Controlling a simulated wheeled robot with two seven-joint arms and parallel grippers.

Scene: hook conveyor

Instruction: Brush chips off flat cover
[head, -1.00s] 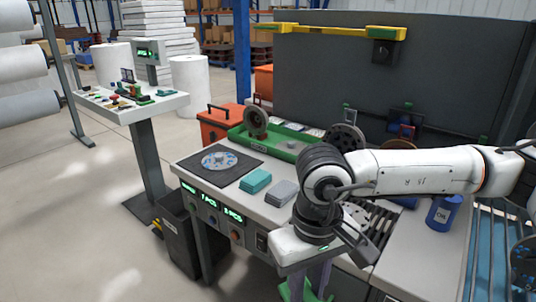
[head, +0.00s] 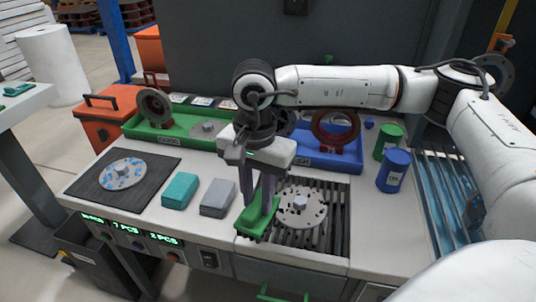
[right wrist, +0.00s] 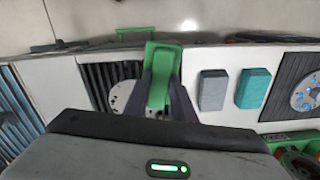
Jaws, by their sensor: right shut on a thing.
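A round grey metal cover (head: 302,208) with holes and a raised hub lies on the slatted grate (head: 335,235). It is partly hidden in the right wrist view (right wrist: 121,97). My right gripper (head: 258,205) points down at the grate's left side and is shut on a green brush (head: 256,224). The brush is just left of the cover; I cannot tell whether they touch. The brush also shows between the fingers in the right wrist view (right wrist: 160,72). Chips on this cover are too small to make out. My left gripper is not in view.
Another disc with blue patches (head: 121,173) lies on a black mat (head: 88,194) at left. Teal (head: 180,191) and grey (head: 217,198) blocks stand between. Green (head: 185,139) and blue (head: 345,158) trays lie behind; green (head: 389,141) and blue (head: 393,170) cans stand right.

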